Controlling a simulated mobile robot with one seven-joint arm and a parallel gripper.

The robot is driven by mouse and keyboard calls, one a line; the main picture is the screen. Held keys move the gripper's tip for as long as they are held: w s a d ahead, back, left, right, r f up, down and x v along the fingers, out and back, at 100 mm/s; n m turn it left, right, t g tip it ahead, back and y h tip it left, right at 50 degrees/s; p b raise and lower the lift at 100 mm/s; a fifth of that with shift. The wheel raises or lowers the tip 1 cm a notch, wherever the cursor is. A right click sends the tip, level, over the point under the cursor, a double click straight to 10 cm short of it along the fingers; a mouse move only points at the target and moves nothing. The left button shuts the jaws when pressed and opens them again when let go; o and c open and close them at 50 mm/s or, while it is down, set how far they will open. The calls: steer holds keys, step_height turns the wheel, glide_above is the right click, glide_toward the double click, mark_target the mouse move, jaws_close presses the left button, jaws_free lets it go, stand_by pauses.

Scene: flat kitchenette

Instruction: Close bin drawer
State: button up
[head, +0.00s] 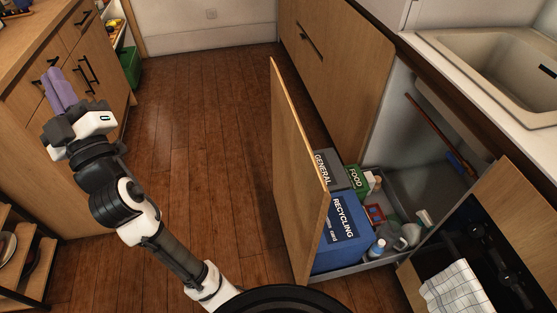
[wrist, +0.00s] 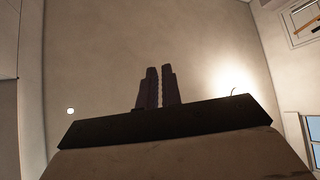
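The bin drawer (head: 296,170) is pulled out from the counter on the right in the head view. Its tall wooden front panel stands out over the floor. Inside are a blue RECYCLING bin (head: 340,232), a grey GENERAL bin (head: 337,172) and a green FOOD bin (head: 357,179). My gripper (head: 60,90) is raised at the left, well apart from the drawer, with its purple fingers pointing up. In the wrist view the fingers (wrist: 160,88) are together with nothing between them, against a plain pale surface.
Wooden floor (head: 215,130) lies clear between my arm and the drawer. A wooden cabinet (head: 60,120) stands close to my gripper at the left. Bottles and small items sit in the drawer beside the bins. An oven with a checked towel (head: 457,290) is at the lower right.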

steer(key=w+f+h, duration=0.2)
steer(key=f, duration=0.1)
steer(key=w+d+f+m+h, duration=0.1)
steer(key=w+f+h, duration=0.1)
steer(key=f, duration=0.1)
steer(key=w+d+f+t+h+b, duration=0.1)
steer(key=w+f+h, duration=0.2)
steer(key=f, duration=0.1)
steer(key=shift+d, duration=0.2)
jaws_close()
steer(key=m+g+h+b, duration=0.25)
steer(key=g+h, duration=0.25)
steer(key=h, duration=1.4)
glide_toward(285, 143)
steer(key=w+a, duration=0.1)
steer(key=w, duration=0.3)
steer(key=d, duration=0.1)
steer(key=d+p, duration=0.1)
steer(key=d, duration=0.1)
steer(key=shift+w+r, duration=0.1)
steer(key=shift+w, duration=0.3)
steer(key=shift+w+d, duration=0.15)
steer(key=shift+d, duration=0.3)
